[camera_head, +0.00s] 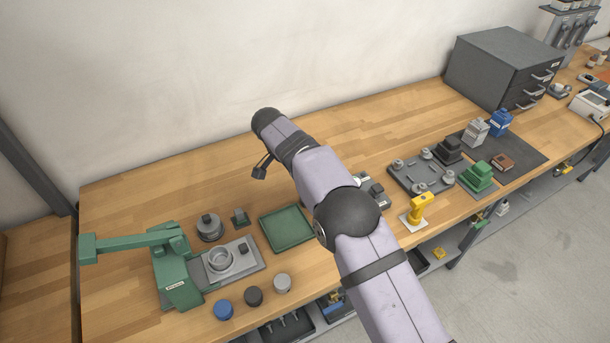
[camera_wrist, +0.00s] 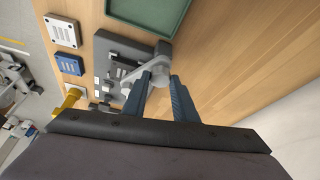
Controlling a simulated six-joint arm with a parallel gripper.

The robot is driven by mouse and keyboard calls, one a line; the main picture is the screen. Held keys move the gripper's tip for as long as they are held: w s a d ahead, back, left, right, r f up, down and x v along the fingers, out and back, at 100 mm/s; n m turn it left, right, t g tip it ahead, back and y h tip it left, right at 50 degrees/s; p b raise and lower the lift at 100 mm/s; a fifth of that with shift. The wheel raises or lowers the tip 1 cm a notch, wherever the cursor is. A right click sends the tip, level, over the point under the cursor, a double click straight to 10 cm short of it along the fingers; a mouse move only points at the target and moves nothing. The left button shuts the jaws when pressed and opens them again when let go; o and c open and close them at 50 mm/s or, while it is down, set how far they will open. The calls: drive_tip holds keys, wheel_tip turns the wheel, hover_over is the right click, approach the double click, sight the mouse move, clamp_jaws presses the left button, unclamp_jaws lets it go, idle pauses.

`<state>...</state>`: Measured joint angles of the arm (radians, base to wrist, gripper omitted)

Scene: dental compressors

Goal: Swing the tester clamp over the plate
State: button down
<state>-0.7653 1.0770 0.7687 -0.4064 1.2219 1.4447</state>
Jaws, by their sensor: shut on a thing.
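The tester (camera_wrist: 112,50) shows in the wrist view as a dark grey base with small fittings on the bench. Its light grey clamp (camera_wrist: 133,76) reaches from a rounded end at the base's right edge toward the lower left. My gripper (camera_wrist: 161,75) has its two blue-grey fingers at the clamp's right end and is shut on it; the exact contact is partly hidden by the fingers. I cannot tell how much of the plate lies under the clamp. In the head view only part of the tester (camera_head: 374,192) shows beside my arm, and my gripper is hidden.
A green tray (camera_head: 287,228) lies left of the tester. A yellow device (camera_head: 418,208) stands to its right, near the front edge. A green press (camera_head: 172,265) is at the far left. A grey fixture tray (camera_head: 420,176) is farther right. Bench behind is clear.

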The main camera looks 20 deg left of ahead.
drive_tip(key=shift+w+a+r+m+g+h+p, duration=0.1)
drive_tip(key=shift+m+g+h+p, duration=0.1)
drive_tip(key=shift+m+p, duration=0.5)
drive_tip(key=shift+a+r+m+g+h+p, duration=0.1)
drive_tip(key=shift+m+g+p, duration=0.15)
drive_tip(key=shift+p, duration=0.75)
drive_tip(key=shift+f+m+p, duration=0.2)
drive_tip(key=shift+m+p, duration=0.25)
drive_tip(key=shift+p, duration=0.35)
drive_tip(key=c, duration=1.4)
unclamp_jaws()
drive_tip(key=shift+d, duration=0.1)
drive_tip(key=shift+c, duration=0.2)
drive_tip(key=shift+r, duration=0.1)
drive_tip(key=shift+s+a+r, duration=0.2)
drive_tip(key=shift+r, duration=0.35)
drive_tip(key=shift+p+v, duration=2.85)
drive_tip(key=shift+v, duration=0.15)
